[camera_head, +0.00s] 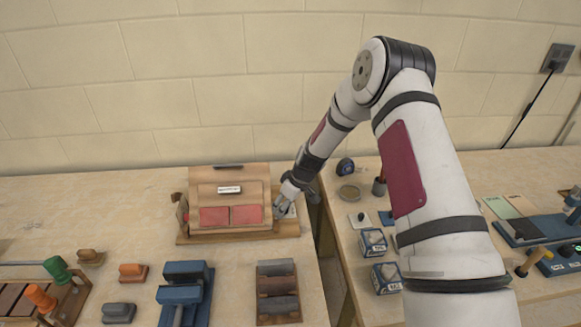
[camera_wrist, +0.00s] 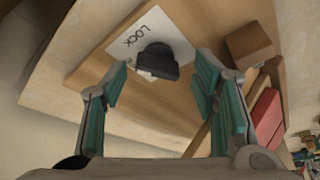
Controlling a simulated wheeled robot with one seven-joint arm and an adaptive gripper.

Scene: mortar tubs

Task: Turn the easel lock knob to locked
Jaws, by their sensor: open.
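The easel (camera_head: 229,203) is a wooden stand with two red panels on the bench against the wall. In the wrist view its wooden base (camera_wrist: 62,95) carries a white label (camera_wrist: 135,38) reading LOCK, with more lettering partly hidden. The dark lock knob (camera_wrist: 158,62) sits on that label. My gripper (camera_wrist: 158,85) is open, its green-padded fingers on either side of the knob's line and nearer the camera. Nothing is between the fingers that I can see touching them. In the head view my gripper (camera_head: 284,203) is at the easel's right side and hides the knob.
A wooden block (camera_wrist: 248,44) and a red panel (camera_wrist: 260,120) lie close to the right finger. A block rack (camera_head: 277,291) and a blue tool (camera_head: 186,290) stand in front of the easel. A gap separates the bench from the right table (camera_head: 345,235).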

